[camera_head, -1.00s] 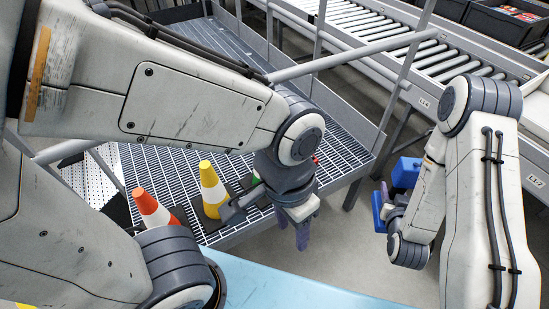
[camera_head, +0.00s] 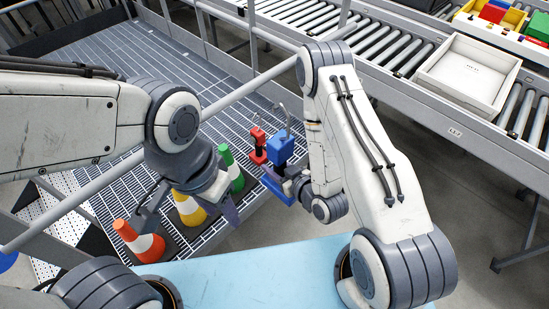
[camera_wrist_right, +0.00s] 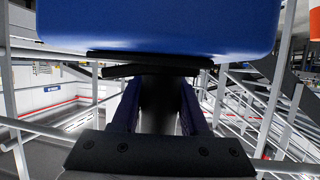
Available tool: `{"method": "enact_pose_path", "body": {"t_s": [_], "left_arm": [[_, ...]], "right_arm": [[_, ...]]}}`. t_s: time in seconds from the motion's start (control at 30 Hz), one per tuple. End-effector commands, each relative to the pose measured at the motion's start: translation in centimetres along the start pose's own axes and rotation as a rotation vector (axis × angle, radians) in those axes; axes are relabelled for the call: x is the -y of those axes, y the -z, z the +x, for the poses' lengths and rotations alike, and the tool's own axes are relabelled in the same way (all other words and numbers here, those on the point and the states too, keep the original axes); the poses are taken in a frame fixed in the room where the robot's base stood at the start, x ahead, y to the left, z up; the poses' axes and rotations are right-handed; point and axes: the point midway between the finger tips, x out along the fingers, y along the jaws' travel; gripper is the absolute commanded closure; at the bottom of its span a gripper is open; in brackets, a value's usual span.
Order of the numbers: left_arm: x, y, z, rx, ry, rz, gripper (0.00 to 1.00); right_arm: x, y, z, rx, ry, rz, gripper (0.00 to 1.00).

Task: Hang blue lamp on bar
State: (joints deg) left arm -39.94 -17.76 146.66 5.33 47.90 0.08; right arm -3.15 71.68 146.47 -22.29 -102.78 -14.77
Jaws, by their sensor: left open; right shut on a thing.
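The blue lamp (camera_head: 281,150) with a thin grey hook on top is held upright in the head view, in front of the catwalk grating. My right gripper (camera_head: 278,184) is shut on its lower part; its fingertips are hard to make out. The lamp's blue body (camera_wrist_right: 160,25) fills the top of the right wrist view, above the fingers (camera_wrist_right: 160,105). The grey bar (camera_head: 235,92) runs diagonally across the head view. The lamp appears apart from it, but depth is unclear. My left gripper (camera_head: 192,209) is open and empty near the cones.
A red lamp (camera_head: 257,146) with a hook is just left of the blue lamp. Orange (camera_head: 139,242), yellow (camera_head: 187,208) and green (camera_head: 231,168) cones stand nearby. A light blue surface (camera_head: 250,270) lies in front. A roller conveyor with a white box (camera_head: 466,72) is behind.

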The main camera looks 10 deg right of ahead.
Motion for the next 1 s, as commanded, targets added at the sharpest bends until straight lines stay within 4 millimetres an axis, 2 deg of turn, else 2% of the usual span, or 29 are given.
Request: {"method": "enact_pose_path", "body": {"t_s": [0.7,1.0], "left_arm": [[0.3,-0.3,4.6,0.0,0.0,0.002,0.5],[0.5,-0.4,7.0,0.0,0.0,0.002,0.5]], "right_arm": [[0.9,1.7,4.7,-0.007,0.004,-0.002,1.0],[1.1,2.0,5.7,-0.006,0.006,-0.004,1.0]]}}
